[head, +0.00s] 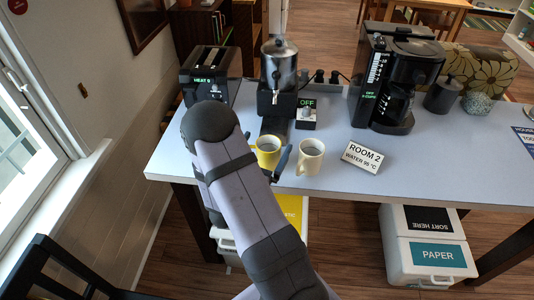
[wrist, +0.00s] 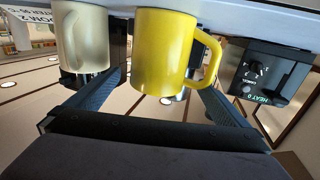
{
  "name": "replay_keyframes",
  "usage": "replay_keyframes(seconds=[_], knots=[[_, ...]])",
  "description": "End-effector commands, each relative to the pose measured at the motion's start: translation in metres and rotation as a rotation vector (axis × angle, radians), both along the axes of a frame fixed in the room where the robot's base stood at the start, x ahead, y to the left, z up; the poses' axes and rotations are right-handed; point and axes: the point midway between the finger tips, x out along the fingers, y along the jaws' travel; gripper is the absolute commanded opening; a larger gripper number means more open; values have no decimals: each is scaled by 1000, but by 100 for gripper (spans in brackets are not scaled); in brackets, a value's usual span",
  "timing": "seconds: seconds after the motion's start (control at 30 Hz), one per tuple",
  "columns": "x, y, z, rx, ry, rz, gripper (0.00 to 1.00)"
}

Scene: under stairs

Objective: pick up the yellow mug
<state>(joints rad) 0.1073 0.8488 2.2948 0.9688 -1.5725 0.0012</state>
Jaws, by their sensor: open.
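The yellow mug (head: 268,147) stands upright near the front edge of the table, partly hidden behind my arm in the head view. In the wrist view, which is upside down, the yellow mug (wrist: 162,52) fills the middle, with its handle on the right. My gripper (wrist: 163,88) is open, one finger to each side of the mug's body; I see no finger closed on it. In the head view one dark finger of my gripper (head: 276,164) shows between the yellow mug and a cream mug (head: 311,158).
The cream mug stands close on the right of the yellow one. Behind are a toaster (head: 207,75), a metal-topped machine (head: 279,70) and a black coffee maker (head: 388,75). A "ROOM 2" sign (head: 366,156) lies to the right. The table (head: 440,165) is clear at front right.

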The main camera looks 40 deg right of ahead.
Motion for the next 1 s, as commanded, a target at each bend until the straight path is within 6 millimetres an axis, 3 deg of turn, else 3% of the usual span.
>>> replay_keyframes(seconds=[0.17, 0.53, 0.83, 0.87, 1.0], knots=[[5, -6, 2, 1, 0, -2, 100], [28, -39, 0, 1, 0, -2, 100], [31, -42, -2, 1, 0, 1, 100], [31, -42, -2, 1, 0, 1, 98], [31, -42, -1, 1, 0, 1, 64]])
